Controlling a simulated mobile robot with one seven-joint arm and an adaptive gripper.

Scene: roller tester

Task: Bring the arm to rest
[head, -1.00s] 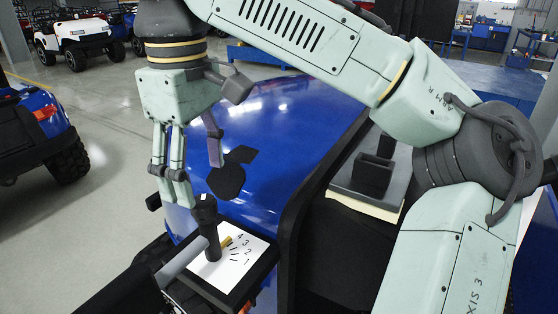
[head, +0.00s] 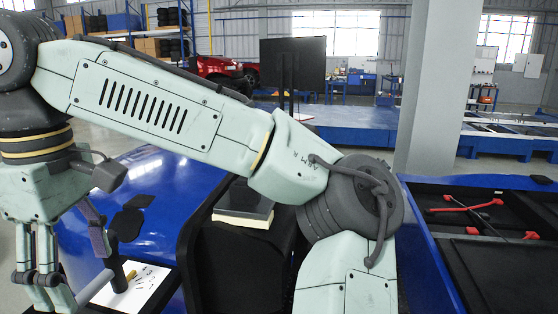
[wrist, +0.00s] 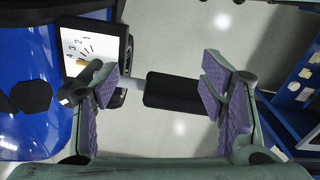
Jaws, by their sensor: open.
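My gripper is at the lower left of the head view (head: 72,262), beside the numbered white plate. Its jaws are open, with purple pads showing in the wrist view (wrist: 160,92), and nothing is held. A lever with a grey rod and black grip (wrist: 172,91) appears in the gap between the fingers in the wrist view. It is apart from the pads, and its depth is hard to judge. The white plate (wrist: 87,38) carries numbers and a yellow pointer (head: 129,277). My arm stretches across the head view, bent at the elbow.
A blue glossy body (head: 160,178) lies behind the plate. A dark box on a pale base (head: 243,205) is near the middle. An open blue tray with red tools (head: 465,207) is at the right. A grey pillar (head: 432,90) and a black screen (head: 293,65) stand behind.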

